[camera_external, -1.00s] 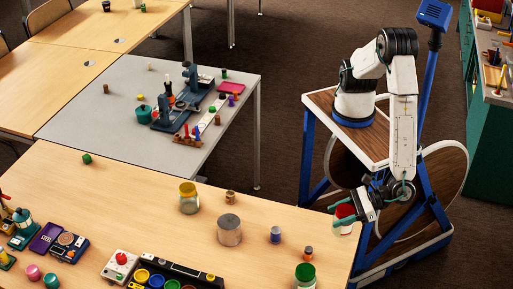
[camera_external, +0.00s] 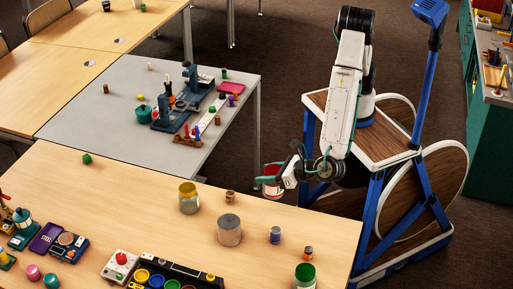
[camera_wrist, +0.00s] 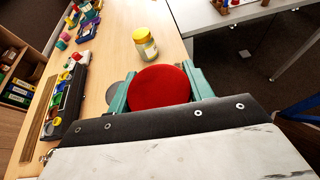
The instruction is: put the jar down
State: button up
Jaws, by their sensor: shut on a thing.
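The jar (camera_external: 271,187) has a red lid and a pale body. It is in my gripper (camera_external: 273,178), near the far right edge of the wooden table (camera_external: 130,200). In the wrist view its round red lid (camera_wrist: 159,87) sits between the two green fingers, and the lid hides most of its body. My gripper is shut on it. I cannot tell exactly how high the jar is above the table's level.
A small wooden piece (camera_external: 230,197), a blue-banded piece (camera_external: 275,235) and a green-lidded jar (camera_external: 305,275) stand around. Bare wood lies left of the yellow-lidded jar.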

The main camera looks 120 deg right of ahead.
jog(key=d, duration=0.1)
jog(key=w+d+m+g, duration=0.1)
jog(key=shift+d+r+h, duration=0.3)
jog(key=shift+d+r, duration=0.05)
send_over(226, 217)
notch_tip(226, 217, down, 2)
jog(key=shift+d+f, duration=0.1)
jog(key=shift+f, duration=1.35)
jog(key=shift+f, duration=0.1)
jog(key=o, duration=1.1)
